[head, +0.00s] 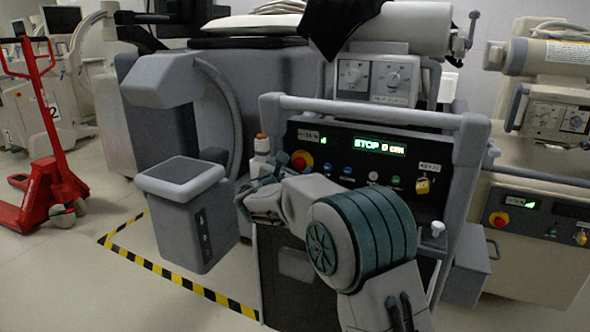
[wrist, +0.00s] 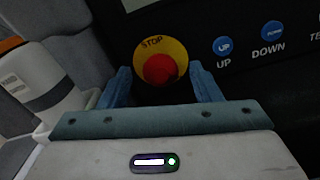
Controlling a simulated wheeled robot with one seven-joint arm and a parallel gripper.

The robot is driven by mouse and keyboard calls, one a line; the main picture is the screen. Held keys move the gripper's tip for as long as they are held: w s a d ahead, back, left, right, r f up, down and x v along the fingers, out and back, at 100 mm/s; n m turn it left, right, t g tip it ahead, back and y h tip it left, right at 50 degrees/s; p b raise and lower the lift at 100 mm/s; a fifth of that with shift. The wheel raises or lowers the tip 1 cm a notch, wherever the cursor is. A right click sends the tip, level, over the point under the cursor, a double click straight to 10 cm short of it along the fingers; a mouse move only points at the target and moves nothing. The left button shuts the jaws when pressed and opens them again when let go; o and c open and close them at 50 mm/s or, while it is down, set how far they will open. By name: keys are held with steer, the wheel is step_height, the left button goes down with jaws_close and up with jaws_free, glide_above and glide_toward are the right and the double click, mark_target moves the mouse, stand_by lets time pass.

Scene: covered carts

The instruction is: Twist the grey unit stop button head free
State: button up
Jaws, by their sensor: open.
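The grey unit (head: 455,195) stands in front of me with a dark control panel. Its stop button head (head: 301,160) is red on a yellow disc at the panel's left. In the wrist view the red stop button head (wrist: 160,69) sits on the yellow disc marked STOP. My gripper (head: 250,190) is in front of the panel's left part, just below and left of the button. In the wrist view my gripper (wrist: 160,85) has its two blue fingers apart, one on each side of the button, with gaps to the red head. I cannot tell the depth between fingertips and button.
Blue UP and DOWN buttons (wrist: 222,46) lie right of the stop button. A white bottle (wrist: 50,85) with an orange cap stands close at the left. A second beige unit (head: 530,230) with its own red button is at right. A red pallet jack (head: 45,175) stands far left.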

steer(key=c, duration=1)
